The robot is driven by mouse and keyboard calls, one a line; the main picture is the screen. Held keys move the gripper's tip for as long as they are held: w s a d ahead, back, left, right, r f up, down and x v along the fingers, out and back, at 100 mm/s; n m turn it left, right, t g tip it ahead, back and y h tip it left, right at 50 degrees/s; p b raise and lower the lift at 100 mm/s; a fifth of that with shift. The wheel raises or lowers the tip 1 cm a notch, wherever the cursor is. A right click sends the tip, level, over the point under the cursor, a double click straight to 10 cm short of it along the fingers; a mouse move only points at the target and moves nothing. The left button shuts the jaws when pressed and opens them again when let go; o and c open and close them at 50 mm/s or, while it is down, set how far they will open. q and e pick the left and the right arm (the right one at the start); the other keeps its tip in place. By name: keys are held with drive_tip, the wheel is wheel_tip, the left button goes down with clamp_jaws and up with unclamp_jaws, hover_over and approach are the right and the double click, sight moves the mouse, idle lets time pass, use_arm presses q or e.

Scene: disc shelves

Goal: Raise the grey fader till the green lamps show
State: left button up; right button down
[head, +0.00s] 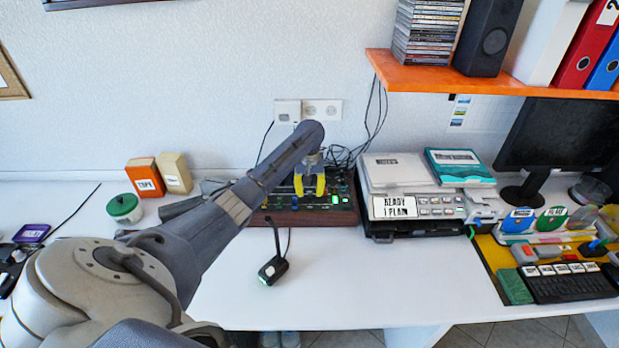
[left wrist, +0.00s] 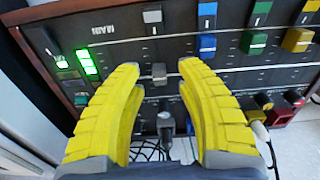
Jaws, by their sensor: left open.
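The mixer panel (head: 285,218) stands on the white desk against the wall, partly hidden by my left arm. My left gripper (head: 310,192), with yellow fingers, is over the panel. In the left wrist view its fingers (left wrist: 159,66) are open, one on each side of the grey fader (left wrist: 158,73). A gap shows between each fingertip and the fader, and nothing is gripped. Another grey cap (left wrist: 152,16) sits farther up in line with it, near the MAIN lettering. Green lamps (left wrist: 88,62) glow left of the fingers. My right gripper is not in view.
Blue (left wrist: 207,42), green (left wrist: 254,42) and yellow (left wrist: 298,40) faders stand right of the grey one. A grey stalk (left wrist: 165,125) rises between the fingers. A printer (head: 398,172) stands right of the panel, and a black device (head: 272,270) lies in front.

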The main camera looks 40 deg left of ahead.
sight(309, 192)
use_arm(q)
wheel_tip(309, 192, up, 11)
idle(0.4)
drive_tip(key=shift+f, duration=0.1)
idle(0.3)
